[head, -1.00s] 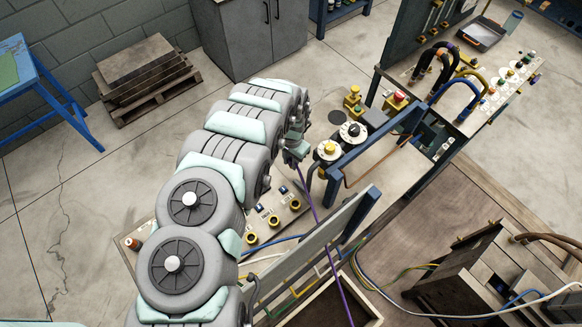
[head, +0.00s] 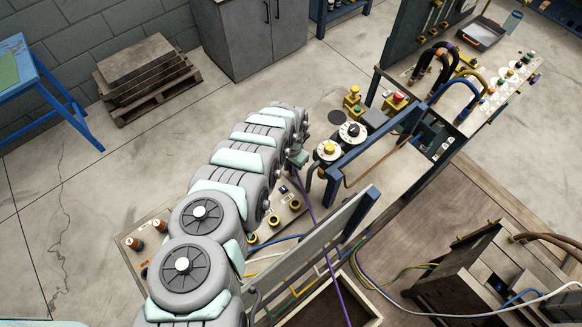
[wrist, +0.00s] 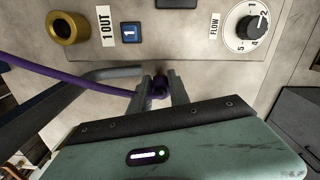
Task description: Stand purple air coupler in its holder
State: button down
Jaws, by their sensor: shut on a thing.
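My gripper (wrist: 161,90) is shut on the purple air coupler (wrist: 159,84) in the wrist view; only a small part of the coupler shows between the fingers. Its purple hose (wrist: 85,83) runs off to the left; it also hangs below the gripper in the head view (head: 311,205). My gripper (head: 297,160) is small there, and the coupler cannot be made out. A brass ring (wrist: 66,27) marked "1 OUT" lies upper left of the coupler, apart from it. Several yellow rings (head: 273,220) sit on the panel in the head view. I cannot tell which is the coupler's holder.
The panel (wrist: 190,40) carries a blue "1" plate (wrist: 131,32) and a FLOW dial (wrist: 250,27). An upright grey board (head: 325,245) stands below.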

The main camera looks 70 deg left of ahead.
jog(key=shift+f, duration=0.2)
jog(key=c, duration=1.2)
grip_release()
jog(key=shift+c, duration=0.2)
notch_tip(320, 180, up, 12)
jog(key=shift+f+b, duration=0.2)
jog(key=shift+b, duration=0.75)
jog(key=shift+o, duration=0.6)
jog(key=shift+w+r, duration=0.1)
jog(key=shift+r, duration=0.35)
